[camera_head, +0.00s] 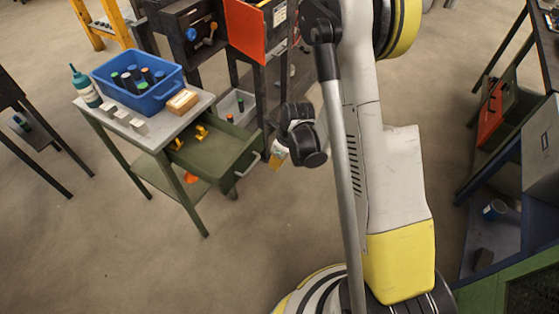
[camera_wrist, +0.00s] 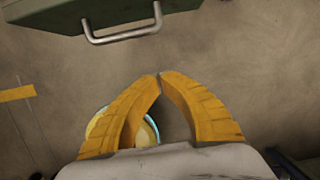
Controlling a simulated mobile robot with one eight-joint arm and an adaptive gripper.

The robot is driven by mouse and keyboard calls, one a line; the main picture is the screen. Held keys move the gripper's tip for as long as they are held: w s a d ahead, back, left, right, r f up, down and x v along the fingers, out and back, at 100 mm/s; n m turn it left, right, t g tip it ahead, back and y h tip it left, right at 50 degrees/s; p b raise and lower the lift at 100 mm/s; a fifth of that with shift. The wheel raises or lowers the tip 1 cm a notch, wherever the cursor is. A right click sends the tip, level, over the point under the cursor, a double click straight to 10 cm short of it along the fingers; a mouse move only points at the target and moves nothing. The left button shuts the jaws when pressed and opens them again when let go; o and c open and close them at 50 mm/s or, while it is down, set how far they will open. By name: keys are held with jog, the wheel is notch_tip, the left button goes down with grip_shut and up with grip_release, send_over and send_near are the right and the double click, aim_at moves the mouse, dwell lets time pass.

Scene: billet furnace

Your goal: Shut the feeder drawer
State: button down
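The feeder drawer (camera_head: 225,152) is green and stands pulled out from a small grey-topped cart (camera_head: 150,134). Small yellow parts (camera_head: 201,131) lie in it. Its metal handle (camera_head: 249,166) is on the front; in the wrist view the handle (camera_wrist: 124,36) and a strip of the green drawer front (camera_wrist: 55,12) show at the top. My gripper (camera_head: 278,160) is just right of the drawer front in the head view. In the wrist view my orange gripper fingers (camera_wrist: 160,77) meet at the tips, with nothing held, and are apart from the handle.
A blue bin (camera_head: 150,98) with several coloured cylinders, a teal bottle (camera_head: 85,88) and a tan block (camera_head: 182,101) stand on the cart. A dark machine with an orange panel (camera_head: 245,32) stands behind. A blue shelf (camera_head: 490,235) is at right. Floor in front is clear.

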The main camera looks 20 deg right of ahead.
jog(key=shift+w+a+f+b, duration=0.3)
jog(key=shift+w+a+b, duration=0.15)
jog(key=shift+w+a, duration=0.35)
jog(key=shift+w+a+f+b, duration=0.35)
jog(key=shift+w+a, duration=0.2)
jog(key=shift+w, duration=0.4)
